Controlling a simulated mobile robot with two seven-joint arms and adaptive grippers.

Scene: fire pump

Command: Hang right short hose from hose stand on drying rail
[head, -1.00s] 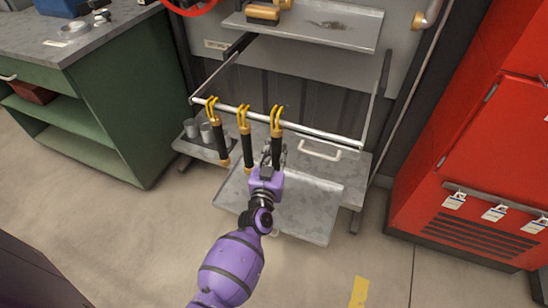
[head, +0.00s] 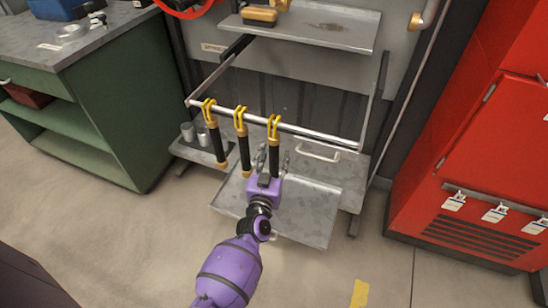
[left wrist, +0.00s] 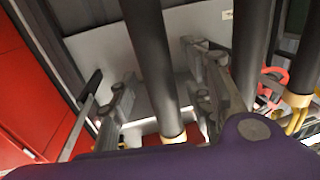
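Three short black hoses with gold ends hang from yellow loops on the drying rail (head: 310,133): the left hose (head: 217,145), the middle hose (head: 244,152) and the right hose (head: 274,158). My left gripper (head: 273,158) is at the right hose, its fingers spread on either side. In the left wrist view, the right hose (left wrist: 152,65) passes between the open fingers (left wrist: 165,98), with gaps visible beside it. The middle hose (left wrist: 250,50) is just beyond one finger. My right gripper is not in view. I cannot make out a separate hose stand.
A grey tray (head: 310,215) lies below the rail, and a shelf (head: 305,25) is above it. Metal cups (head: 188,132) stand at the left. A green workbench (head: 95,110) is on the left and a red cabinet (head: 480,150) on the right.

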